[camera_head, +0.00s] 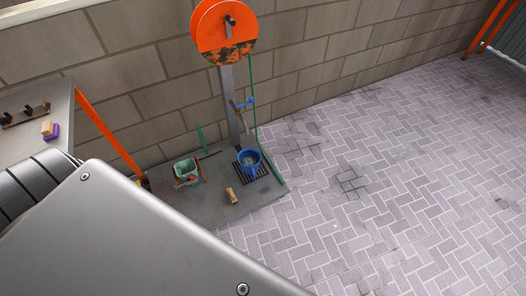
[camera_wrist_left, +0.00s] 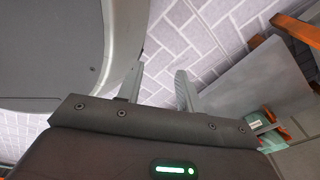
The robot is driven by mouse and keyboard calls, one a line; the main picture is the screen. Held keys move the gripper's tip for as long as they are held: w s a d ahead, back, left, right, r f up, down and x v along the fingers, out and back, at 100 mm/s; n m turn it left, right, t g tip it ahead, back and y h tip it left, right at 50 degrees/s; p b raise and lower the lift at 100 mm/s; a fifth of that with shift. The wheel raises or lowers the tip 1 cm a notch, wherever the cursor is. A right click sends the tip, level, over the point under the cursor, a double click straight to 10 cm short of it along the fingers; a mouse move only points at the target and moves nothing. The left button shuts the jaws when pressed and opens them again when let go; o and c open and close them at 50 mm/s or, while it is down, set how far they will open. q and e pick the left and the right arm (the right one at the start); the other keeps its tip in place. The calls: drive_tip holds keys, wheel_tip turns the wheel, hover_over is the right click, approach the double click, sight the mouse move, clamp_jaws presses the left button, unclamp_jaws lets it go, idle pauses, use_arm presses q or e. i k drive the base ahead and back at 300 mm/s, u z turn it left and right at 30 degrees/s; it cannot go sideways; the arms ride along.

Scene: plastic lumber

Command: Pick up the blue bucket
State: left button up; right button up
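The blue bucket (camera_head: 249,163) stands upright on a dark drain grate (camera_head: 240,174) on a grey slab by the brick wall, below a hose reel. I cannot make out the blue bucket in the left wrist view. My left gripper (camera_wrist_left: 159,70) shows in the left wrist view with its two fingers apart and nothing between them, over brick paving. It is not visible in the head view, where a large grey part of my body fills the lower left. My right gripper is in neither view.
A green bucket (camera_head: 186,171) with things in it and a wooden brush (camera_head: 231,195) stand near the blue bucket. The orange hose reel (camera_head: 224,32) hangs above. A table (camera_head: 30,135) with orange legs is at left. Paving (camera_head: 380,190) at right is clear.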

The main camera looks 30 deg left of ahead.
sight(249, 159)
drive_tip(key=u, duration=0.3)
drive_tip(key=i, duration=0.75)
drive_tip(key=u, duration=1.1)
drive_tip(key=i, duration=0.4)
drive_tip(key=u, duration=0.35)
